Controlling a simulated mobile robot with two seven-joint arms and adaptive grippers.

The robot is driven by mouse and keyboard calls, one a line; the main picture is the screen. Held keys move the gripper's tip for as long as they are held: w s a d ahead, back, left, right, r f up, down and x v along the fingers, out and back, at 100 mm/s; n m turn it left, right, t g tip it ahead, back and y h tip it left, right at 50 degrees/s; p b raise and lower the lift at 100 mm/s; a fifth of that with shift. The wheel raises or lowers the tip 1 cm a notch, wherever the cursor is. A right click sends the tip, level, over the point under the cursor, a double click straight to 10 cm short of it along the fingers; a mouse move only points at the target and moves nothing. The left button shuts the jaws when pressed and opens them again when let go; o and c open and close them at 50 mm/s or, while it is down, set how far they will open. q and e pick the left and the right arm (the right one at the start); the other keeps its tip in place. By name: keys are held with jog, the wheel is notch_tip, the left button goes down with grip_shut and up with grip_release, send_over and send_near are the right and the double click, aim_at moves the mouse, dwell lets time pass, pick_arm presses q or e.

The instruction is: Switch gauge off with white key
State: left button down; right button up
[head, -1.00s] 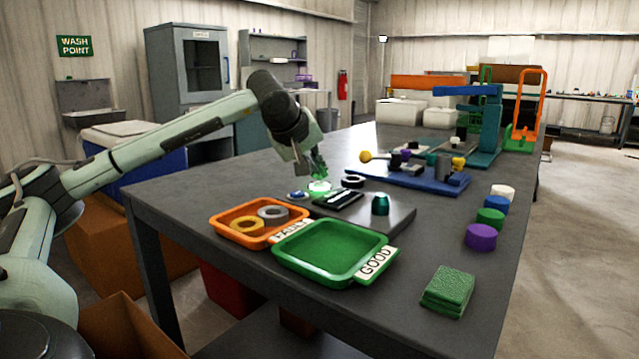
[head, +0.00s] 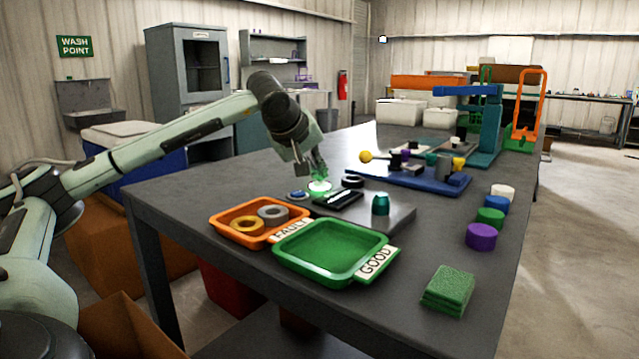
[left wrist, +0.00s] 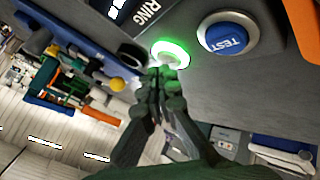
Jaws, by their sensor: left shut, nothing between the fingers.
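The gauge is a low grey plate (head: 398,217) on the table, with a black panel (head: 338,199) and a teal dome (head: 380,205). Its round white key (head: 319,187) is ringed by a green glow; it also shows in the left wrist view (left wrist: 173,53). A blue TEST button (left wrist: 228,38) sits beside the key. My left gripper (head: 321,175) is shut and empty, pointing down at the key. In the left wrist view its fingertips (left wrist: 160,74) are at the key's near edge; I cannot tell whether they touch it. My right gripper is out of view.
An orange FAULTY tray (head: 222,229) with two rings and an empty green GOOD tray (head: 335,278) stand in front of the gauge. A black ring (head: 352,181) lies behind the key. A blue fixture board (head: 410,182) stands beyond. Several coloured caps line the right edge.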

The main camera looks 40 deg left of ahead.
aim_at(318, 184)
pick_arm(q)
jog(key=shift+f, duration=0.35)
jog(key=shift+r, duration=0.4)
jog(key=shift+r+p, duration=0.1)
jog(key=shift+p, duration=0.25)
notch_tip(318, 184, up, 6)
jog(key=p, duration=0.5)
dwell(0.4)
